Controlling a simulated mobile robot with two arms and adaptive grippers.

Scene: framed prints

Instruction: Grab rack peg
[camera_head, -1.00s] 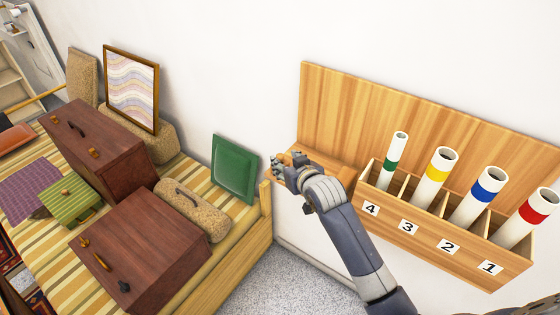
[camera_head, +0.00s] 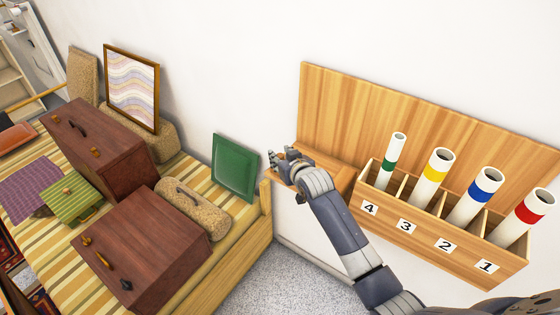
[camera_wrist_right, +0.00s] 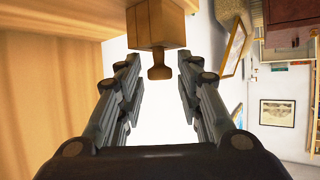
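The wooden rack (camera_head: 410,115) is fixed to the white wall at the right, with a ledge at its left end. In the right wrist view, a small brown peg (camera_wrist_right: 160,68) with a flared end sticks out of a wooden block (camera_wrist_right: 157,25) at the top. My right gripper (camera_wrist_right: 159,62) is open, with one finger on each side of the peg and a visible gap on both sides. In the head view, my right gripper (camera_head: 279,162) is at the rack's left end, and the peg is hidden there. My left gripper is not in view.
Numbered bins (camera_head: 445,246) on the rack hold white tubes with green, yellow, blue and red bands. Left of my right gripper stands a bench with brown cases (camera_head: 142,245), a green panel (camera_head: 235,167) and a framed print (camera_head: 131,90).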

